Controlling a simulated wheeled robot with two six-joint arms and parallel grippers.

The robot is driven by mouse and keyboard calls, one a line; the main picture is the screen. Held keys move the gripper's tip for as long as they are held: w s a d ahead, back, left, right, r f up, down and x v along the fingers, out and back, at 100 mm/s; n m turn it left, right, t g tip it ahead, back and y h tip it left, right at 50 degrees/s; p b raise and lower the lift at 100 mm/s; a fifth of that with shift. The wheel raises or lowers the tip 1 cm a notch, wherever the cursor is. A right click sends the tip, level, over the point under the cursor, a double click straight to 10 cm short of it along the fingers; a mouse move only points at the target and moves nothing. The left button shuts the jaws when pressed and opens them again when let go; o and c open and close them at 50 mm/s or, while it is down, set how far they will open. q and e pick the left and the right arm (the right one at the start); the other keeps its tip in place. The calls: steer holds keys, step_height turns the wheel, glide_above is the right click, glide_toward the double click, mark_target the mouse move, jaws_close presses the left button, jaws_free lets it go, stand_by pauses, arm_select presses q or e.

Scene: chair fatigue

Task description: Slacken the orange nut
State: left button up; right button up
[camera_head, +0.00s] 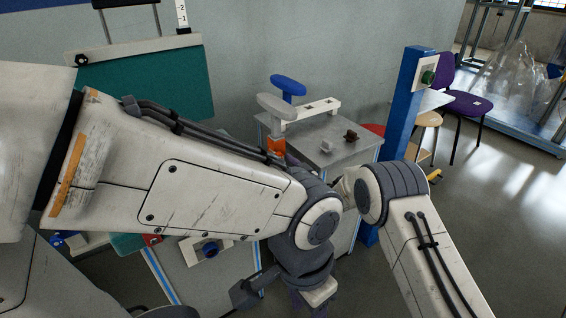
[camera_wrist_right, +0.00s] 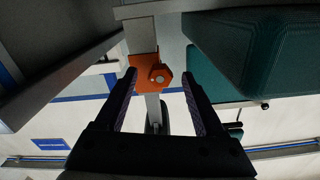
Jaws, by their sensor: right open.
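The orange nut (camera_wrist_right: 158,76) is in the right wrist view, on an orange clamp (camera_wrist_right: 141,68) around a pale grey post. My right gripper (camera_wrist_right: 158,77) is open. Its two dark fingers reach up on either side of the nut, with a gap visible on both sides. How far the tips are from the nut in depth is hard to tell. In the head view an orange part (camera_head: 277,146) shows below a grey T-shaped armrest (camera_head: 276,106). My arms cover the area below it.
A grey cabinet (camera_head: 352,133) with small parts on top stands behind my arms. A blue post (camera_head: 405,95) rises beside it. Teal padding (camera_wrist_right: 272,45) is close to the right finger in the wrist view.

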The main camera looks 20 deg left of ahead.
steer(key=shift+a, duration=0.15)
jaws_close()
